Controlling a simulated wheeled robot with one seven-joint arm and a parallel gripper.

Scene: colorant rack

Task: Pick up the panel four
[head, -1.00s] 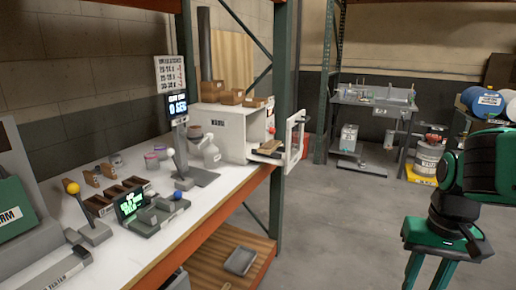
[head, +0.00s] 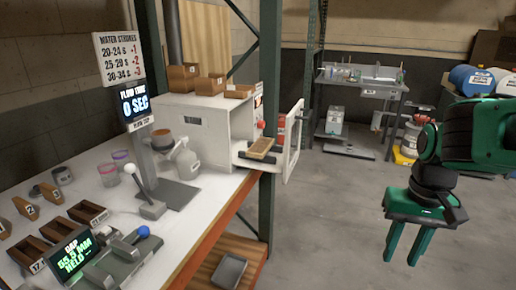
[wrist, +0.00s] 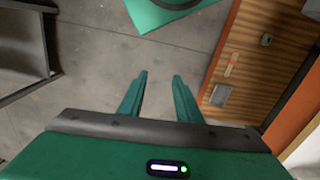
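A tan wooden panel (head: 260,147) lies on the small dark shelf at the open front of the white cabinet. No number is readable on it, so I cannot tell if it is panel four. Small wooden pieces marked 2 (head: 26,209) and 3 (head: 50,192) stand at the left of the bench, and one at the left edge seems marked 1. My gripper (head: 403,256) hangs over open floor, well right of the bench and apart from every panel. In the wrist view it is open and empty, with bare floor between the fingers (wrist: 160,80).
The white cabinet (head: 208,132) has an open door (head: 293,140) jutting past the bench edge. A green rack post (head: 269,60) stands beside it. Wooden trays (head: 86,213), a gap display (head: 69,257) and a lever stand line the bench (head: 190,212).

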